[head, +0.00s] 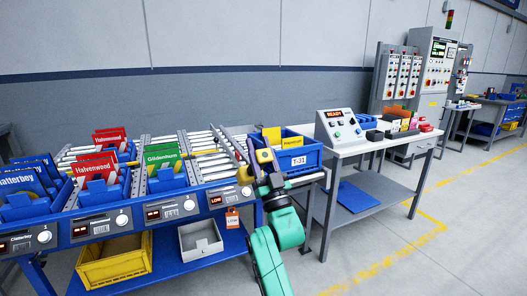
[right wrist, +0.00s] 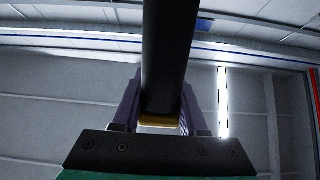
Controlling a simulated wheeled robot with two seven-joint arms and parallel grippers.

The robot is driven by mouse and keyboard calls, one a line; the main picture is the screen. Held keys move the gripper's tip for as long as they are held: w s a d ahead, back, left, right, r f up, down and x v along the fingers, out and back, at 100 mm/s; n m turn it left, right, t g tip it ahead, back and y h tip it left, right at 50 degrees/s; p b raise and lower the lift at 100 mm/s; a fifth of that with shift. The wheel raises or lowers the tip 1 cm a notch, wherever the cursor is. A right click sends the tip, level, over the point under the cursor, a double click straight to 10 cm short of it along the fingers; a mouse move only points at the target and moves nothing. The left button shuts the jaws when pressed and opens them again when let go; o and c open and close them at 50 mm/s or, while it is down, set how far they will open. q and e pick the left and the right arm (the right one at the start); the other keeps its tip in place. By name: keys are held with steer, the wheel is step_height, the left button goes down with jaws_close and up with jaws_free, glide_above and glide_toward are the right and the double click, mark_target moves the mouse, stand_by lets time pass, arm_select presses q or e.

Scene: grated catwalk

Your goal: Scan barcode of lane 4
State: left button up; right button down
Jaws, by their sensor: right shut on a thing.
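The rack's fourth lane from the left holds no labelled bin; its front panel (head: 222,199) has a lit LOW display and a round knob. An orange tag (head: 232,218) hangs below that panel; its print is too small to read. My right gripper (head: 266,172) is at the right end of the rack, beside this lane. It is shut on a dark scanner-like tool with a yellow part (head: 264,156). In the right wrist view the tool's black body (right wrist: 168,55) stands between the fingers. I cannot make out a barcode. My left gripper is not in view.
A blue tote (head: 305,158) marked T-31 stands just behind my right gripper. A console (head: 340,128) showing READY stands on the right table. Yellow (head: 115,265) and grey (head: 201,240) bins sit below.

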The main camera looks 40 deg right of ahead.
steer(key=w+f+b, duration=0.1)
steer(key=w+d+f+b, duration=0.1)
steer(key=w+f+b, duration=0.2)
steer(key=f+b, duration=0.1)
steer(key=shift+w+d+f, duration=0.25)
steer(key=shift+w+d, duration=0.05)
steer(key=shift+w, duration=0.1)
steer(key=shift+w+d+f+b, duration=0.25)
steer(key=shift+w+f+b, duration=0.25)
steer(key=shift+w, duration=0.15)
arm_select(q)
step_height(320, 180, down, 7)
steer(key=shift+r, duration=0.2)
arm_select(e)
steer(key=shift+r, duration=0.1)
stand_by(0.5)
